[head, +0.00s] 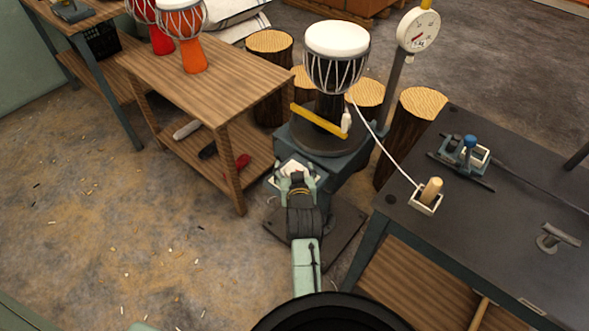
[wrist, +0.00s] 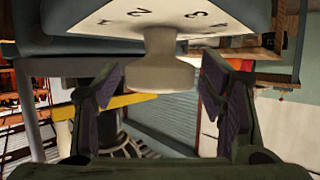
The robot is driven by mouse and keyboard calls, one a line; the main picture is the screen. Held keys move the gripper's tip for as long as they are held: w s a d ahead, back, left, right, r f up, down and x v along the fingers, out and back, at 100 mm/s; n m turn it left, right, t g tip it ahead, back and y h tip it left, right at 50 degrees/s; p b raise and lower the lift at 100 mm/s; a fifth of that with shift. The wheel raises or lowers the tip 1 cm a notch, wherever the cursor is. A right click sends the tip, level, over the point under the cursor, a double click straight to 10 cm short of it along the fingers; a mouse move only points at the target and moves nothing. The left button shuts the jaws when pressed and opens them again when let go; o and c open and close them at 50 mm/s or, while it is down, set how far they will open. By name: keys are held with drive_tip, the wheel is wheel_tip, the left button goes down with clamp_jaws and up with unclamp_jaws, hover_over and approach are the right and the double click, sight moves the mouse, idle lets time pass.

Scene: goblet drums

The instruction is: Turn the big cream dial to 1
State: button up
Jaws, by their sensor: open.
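The cream dial (wrist: 160,68) is a thick round knob on a white number plate (wrist: 98,21) in the wrist view. The figures on the plate appear tilted, with 2, 3 and 4 readable and a mark like 1 at the left. The dial's pointer is not visible, so its setting cannot be told. My gripper (wrist: 161,76) is open, with one dark finger on each side of the dial and gaps visible between fingers and knob. In the head view my gripper (head: 297,179) is at the front of the blue-grey drum stand (head: 345,170) and hides most of the dial.
A white-topped drum (head: 336,68) stands on the stand's round plate, with a yellow bar (head: 318,121) before it. A gauge (head: 418,30) rises behind. A wooden table (head: 215,80) is left, a dark workbench (head: 500,220) right. A white cord (head: 388,150) runs to the bench.

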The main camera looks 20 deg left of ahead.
sight(294, 169)
wheel_tip(294, 169, up, 10)
idle(0.5)
idle(0.3)
